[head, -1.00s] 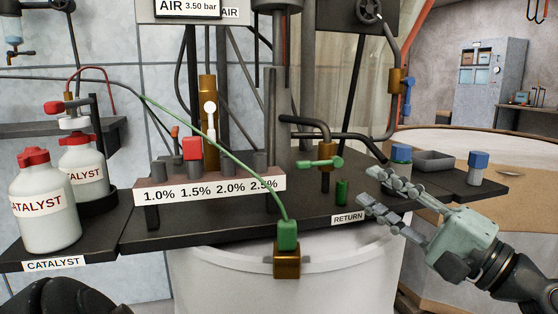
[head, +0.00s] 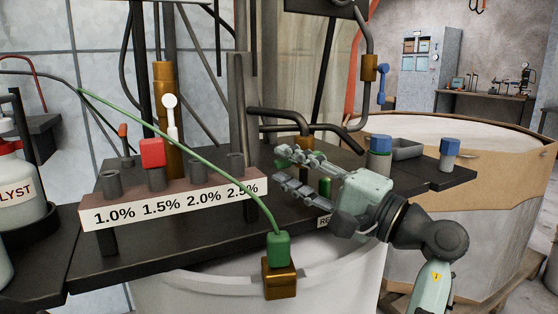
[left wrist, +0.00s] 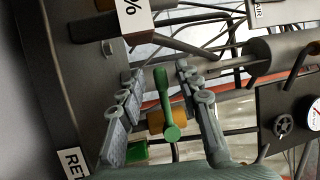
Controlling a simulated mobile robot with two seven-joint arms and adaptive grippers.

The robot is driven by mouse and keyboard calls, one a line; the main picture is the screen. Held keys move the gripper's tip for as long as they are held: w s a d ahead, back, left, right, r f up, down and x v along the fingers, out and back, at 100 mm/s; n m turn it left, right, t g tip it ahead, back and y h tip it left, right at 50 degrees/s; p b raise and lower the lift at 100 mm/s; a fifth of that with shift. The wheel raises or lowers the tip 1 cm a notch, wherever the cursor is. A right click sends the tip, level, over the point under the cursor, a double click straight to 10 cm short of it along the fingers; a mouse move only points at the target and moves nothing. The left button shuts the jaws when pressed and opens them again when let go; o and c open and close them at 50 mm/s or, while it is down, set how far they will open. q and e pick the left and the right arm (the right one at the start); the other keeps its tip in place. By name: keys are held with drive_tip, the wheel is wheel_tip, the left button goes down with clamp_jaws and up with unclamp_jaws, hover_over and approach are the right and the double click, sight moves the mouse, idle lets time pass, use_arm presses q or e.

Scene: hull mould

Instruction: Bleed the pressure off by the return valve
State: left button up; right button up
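The return valve's brass body (head: 305,142) stands on a pipe over the black bench, behind the "RETURN" label (head: 323,222), partly hidden by my left gripper (head: 282,167). Its green lever is mostly hidden by the fingers in the head view. In the left wrist view the green lever (left wrist: 162,92) lies between the spread fingers of my left gripper (left wrist: 160,76), with gaps on both sides. The brass body (left wrist: 156,120) shows behind it. My left gripper is open. My right gripper is out of view.
A hose runs to a green fitting on a brass block (head: 279,278) at the bench front. A percent-marked rack (head: 175,200) with a red-capped post is to the left.

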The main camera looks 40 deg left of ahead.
use_arm(q)
drive_tip(key=shift+a+r, duration=0.2)
drive_tip(key=shift+a, duration=0.95)
clamp_jaws()
